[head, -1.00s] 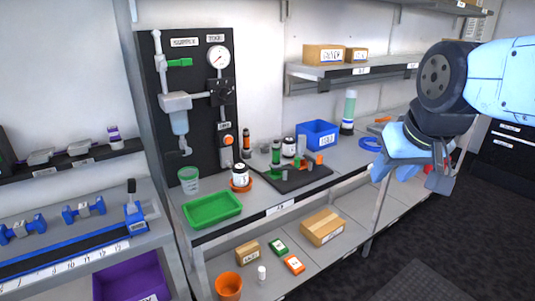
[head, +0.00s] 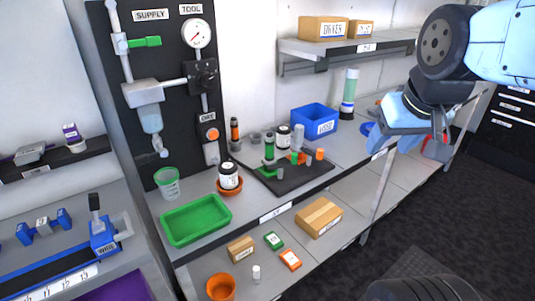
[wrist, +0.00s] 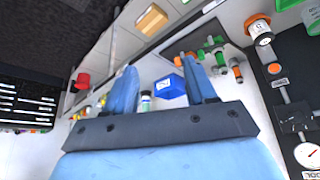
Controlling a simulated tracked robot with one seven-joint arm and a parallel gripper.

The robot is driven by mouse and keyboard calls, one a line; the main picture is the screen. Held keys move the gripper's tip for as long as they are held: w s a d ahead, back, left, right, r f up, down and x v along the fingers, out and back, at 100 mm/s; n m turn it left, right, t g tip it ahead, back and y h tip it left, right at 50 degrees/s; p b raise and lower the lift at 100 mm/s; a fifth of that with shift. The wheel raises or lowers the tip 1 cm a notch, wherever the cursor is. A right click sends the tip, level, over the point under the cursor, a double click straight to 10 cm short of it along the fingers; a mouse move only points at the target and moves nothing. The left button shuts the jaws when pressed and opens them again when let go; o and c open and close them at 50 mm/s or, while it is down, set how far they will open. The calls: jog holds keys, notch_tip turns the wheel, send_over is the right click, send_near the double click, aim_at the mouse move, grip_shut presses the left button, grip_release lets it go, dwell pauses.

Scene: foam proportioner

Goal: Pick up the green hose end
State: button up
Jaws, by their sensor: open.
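Several green parts are on the black mat (head: 310,181) on the bench in the head view. One is an upright green cylinder (head: 269,150) with a low green piece (head: 265,171) at its foot; another small green piece (head: 295,158) sits beside orange parts. I cannot tell which is the hose end. Green pieces (wrist: 214,50) also show upside down in the wrist view. My gripper (head: 405,135) is up at the right, well apart from the mat. In the wrist view its two blue fingers (wrist: 162,82) are spread, with nothing held between them.
A blue bin (head: 315,121) stands behind the mat, and a clear green-banded bottle (head: 348,95) stands to its right. A green tray (head: 197,220) and a white jar (head: 229,177) are left of the mat. The dark supply panel (head: 180,85) rises behind.

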jog(key=shift+w+d+f+n+g, duration=0.15)
jog(key=shift+w+f+n+g, duration=0.1)
jog(key=shift+f+n+g, duration=0.05)
jog(key=w+d+f+n+g+h, duration=0.2)
jog(key=w+f+n+g+h, duration=0.15)
jog(key=w+n+h, duration=0.2)
jog(key=n+t+h, duration=0.3)
jog(key=n+t, duration=1.1)
jog(key=n, duration=1)
send_over(268, 146)
jog(key=v, duration=0.6)
notch_tip(268, 146, down, 8)
notch_tip(268, 146, down, 8)
jog(key=shift+w+f, duration=0.2)
jog(key=shift+r+x, duration=0.2)
jog(key=shift+x, duration=3.3)
